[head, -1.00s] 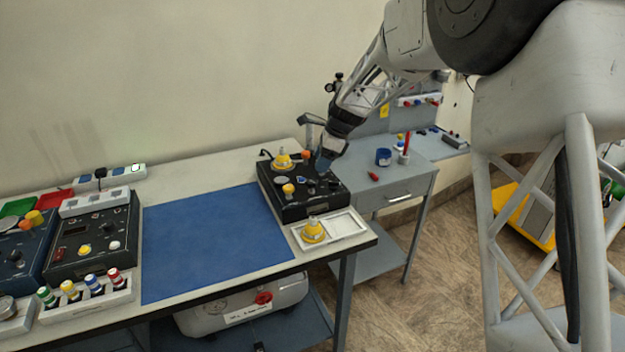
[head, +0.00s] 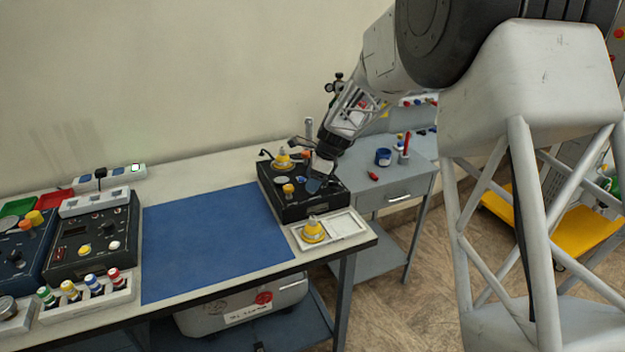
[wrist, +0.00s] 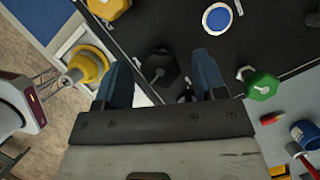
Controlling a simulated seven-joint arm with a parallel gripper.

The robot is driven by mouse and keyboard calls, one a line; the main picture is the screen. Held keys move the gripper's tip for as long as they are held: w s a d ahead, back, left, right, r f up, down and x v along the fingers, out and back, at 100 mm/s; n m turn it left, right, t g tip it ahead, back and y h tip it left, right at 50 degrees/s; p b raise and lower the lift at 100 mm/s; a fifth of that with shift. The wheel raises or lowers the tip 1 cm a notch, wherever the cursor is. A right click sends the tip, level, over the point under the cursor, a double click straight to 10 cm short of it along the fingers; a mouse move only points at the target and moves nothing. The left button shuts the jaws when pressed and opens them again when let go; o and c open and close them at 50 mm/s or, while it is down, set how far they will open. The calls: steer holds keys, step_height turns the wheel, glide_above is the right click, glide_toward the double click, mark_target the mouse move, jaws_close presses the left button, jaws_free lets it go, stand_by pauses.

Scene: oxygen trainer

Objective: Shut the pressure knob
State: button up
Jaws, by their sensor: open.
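My gripper (head: 317,181) is over the right part of the black trainer box (head: 294,213), its fingertips low near the panel. In the wrist view my gripper (wrist: 162,78) is open, with two blue fingers apart. A black faceted knob (wrist: 159,66) lies between and just beyond the fingertips. A green knob (wrist: 262,85) is to the right on the same panel, and a yellow knob (wrist: 108,5) is at the upper left. No readable label shows which knob is the pressure knob. In the head view my gripper hides the black knob.
A white tray (head: 350,224) with a yellow fitting (head: 313,230) sits in front of the box. A larger yellow fitting (head: 283,160) stands at the box's back. The blue mat (head: 213,243) is clear. A grey side table (head: 410,174) holds a blue cup (head: 383,157).

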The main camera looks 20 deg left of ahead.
stand_by(0.3)
steer(key=c, duration=0.9)
